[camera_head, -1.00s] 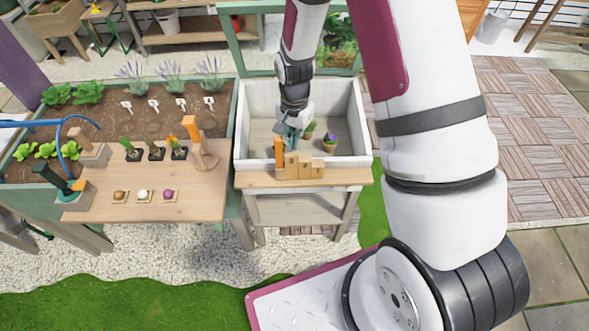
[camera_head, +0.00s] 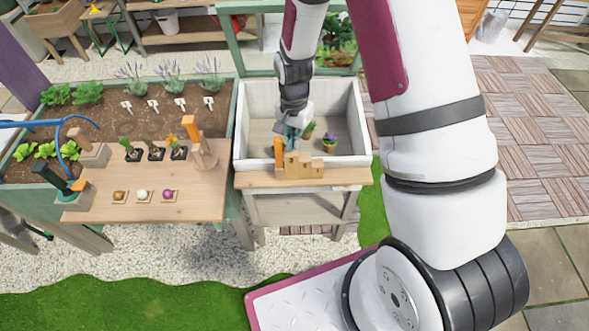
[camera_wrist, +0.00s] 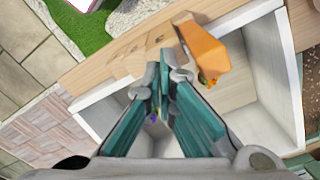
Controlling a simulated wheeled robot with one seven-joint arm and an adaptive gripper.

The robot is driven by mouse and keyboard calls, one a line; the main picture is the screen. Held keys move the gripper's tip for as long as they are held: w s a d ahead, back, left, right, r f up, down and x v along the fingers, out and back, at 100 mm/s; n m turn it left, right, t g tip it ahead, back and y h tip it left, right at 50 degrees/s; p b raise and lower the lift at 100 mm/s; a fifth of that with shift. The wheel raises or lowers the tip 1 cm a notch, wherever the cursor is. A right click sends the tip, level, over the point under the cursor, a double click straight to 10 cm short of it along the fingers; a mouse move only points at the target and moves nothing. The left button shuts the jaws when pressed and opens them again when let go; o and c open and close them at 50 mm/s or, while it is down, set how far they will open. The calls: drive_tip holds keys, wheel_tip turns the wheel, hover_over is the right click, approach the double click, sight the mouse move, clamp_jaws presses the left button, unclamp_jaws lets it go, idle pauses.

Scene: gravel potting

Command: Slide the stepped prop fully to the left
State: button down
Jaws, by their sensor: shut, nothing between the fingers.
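The stepped prop (camera_head: 305,169) is a light wooden block with steps at the front wall of the white planter box, its tall end to the left. It also shows in the wrist view (camera_wrist: 138,50). An orange upright piece (camera_head: 278,155) stands at its left end and is large in the wrist view (camera_wrist: 205,52). My gripper (camera_head: 291,141) points down inside the box, just behind the prop's tall end. In the wrist view its teal fingers (camera_wrist: 164,82) are shut and empty, close to the prop and the orange piece. I cannot tell whether they touch the prop.
Small potted plants (camera_head: 329,142) stand in the white box (camera_head: 362,125), right of my gripper. A wooden table (camera_head: 215,205) to the left holds seedlings, bulbs on small squares and an orange-handled tool (camera_head: 190,126). The ledge right of the prop (camera_head: 350,177) is clear.

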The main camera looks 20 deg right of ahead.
drive_tip(key=shift+a, duration=0.15)
drive_tip(key=w+a+b, duration=0.2)
drive_tip(key=w+a, duration=0.1)
drive_tip(key=a, duration=0.6)
idle(2.4)
drive_tip(key=shift+a, duration=0.2)
drive_tip(key=shift+d, duration=0.1)
wheel_tip(320, 180, up, 8)
drive_tip(key=d+p, duration=0.1)
drive_tip(key=p, duration=0.2)
drive_tip(key=shift+s+d, duration=0.25)
drive_tip(key=shift+d, duration=0.1)
idle(0.7)
idle(0.4)
